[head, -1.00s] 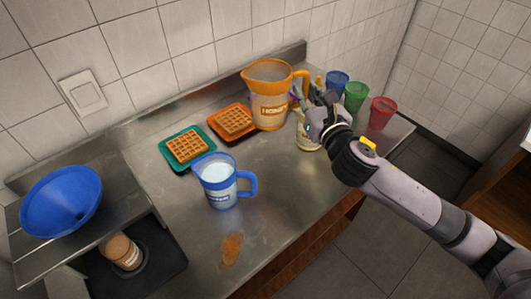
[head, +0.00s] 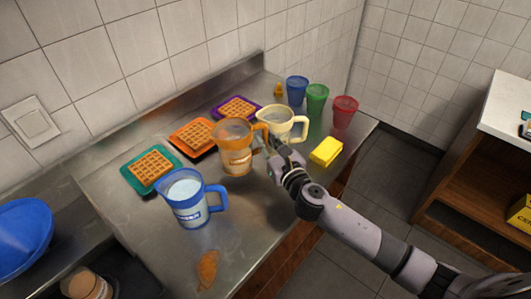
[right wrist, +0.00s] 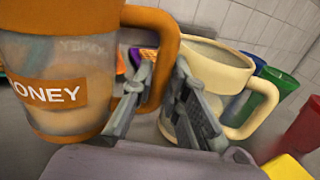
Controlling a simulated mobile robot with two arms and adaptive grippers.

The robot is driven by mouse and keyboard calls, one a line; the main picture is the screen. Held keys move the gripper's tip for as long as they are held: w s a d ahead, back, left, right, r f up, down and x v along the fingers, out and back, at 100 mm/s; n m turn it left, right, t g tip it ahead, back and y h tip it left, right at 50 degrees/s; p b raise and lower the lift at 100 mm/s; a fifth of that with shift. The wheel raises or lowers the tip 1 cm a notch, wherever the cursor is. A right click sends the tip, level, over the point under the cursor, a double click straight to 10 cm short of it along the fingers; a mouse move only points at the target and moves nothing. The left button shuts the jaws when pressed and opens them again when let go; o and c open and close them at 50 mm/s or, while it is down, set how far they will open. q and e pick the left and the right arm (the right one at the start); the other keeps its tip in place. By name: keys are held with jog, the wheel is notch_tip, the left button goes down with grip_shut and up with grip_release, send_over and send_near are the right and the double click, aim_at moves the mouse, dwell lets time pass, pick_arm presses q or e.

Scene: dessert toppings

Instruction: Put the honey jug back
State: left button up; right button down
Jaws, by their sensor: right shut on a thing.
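The honey jug (head: 235,158) is orange with a clear body and a HONEY label, which shows in the right wrist view (right wrist: 60,95). It is upright on or just above the counter, between the blue jug and the cream jug. My right gripper (head: 270,146) is shut on its orange handle, with one finger on each side in the right wrist view (right wrist: 163,72). The cream jug (head: 277,125) is close to the right finger. I cannot tell whether they touch. My left gripper is not in view.
The blue jug (head: 187,200) stands at left front. Waffles on teal (head: 131,184), orange (head: 184,148) and purple (head: 222,106) plates line the back. Blue, green and red cups (head: 344,112) and a yellow sponge (head: 326,151) are at right. A brown spill (head: 207,270) lies in front.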

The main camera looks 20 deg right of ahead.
jog(key=shift+f+b, duration=0.85)
jog(key=shift+f, duration=1.15)
jog(key=c, duration=2)
grip_release()
jog(key=shift+f, duration=0.25)
jog(key=shift+c, duration=0.2)
jog(key=shift+o, duration=0.8)
jog(key=shift+s+r, duration=0.1)
jog(key=s, duration=0.3)
jog(key=s+d+b, duration=0.1)
jog(key=s, duration=0.3)
jog(key=s+d, duration=0.1)
jog(key=s, duration=0.2)
jog(key=shift+s+b, duration=0.35)
jog(key=shift+s+d, duration=0.15)
jog(key=shift+s, duration=0.4)
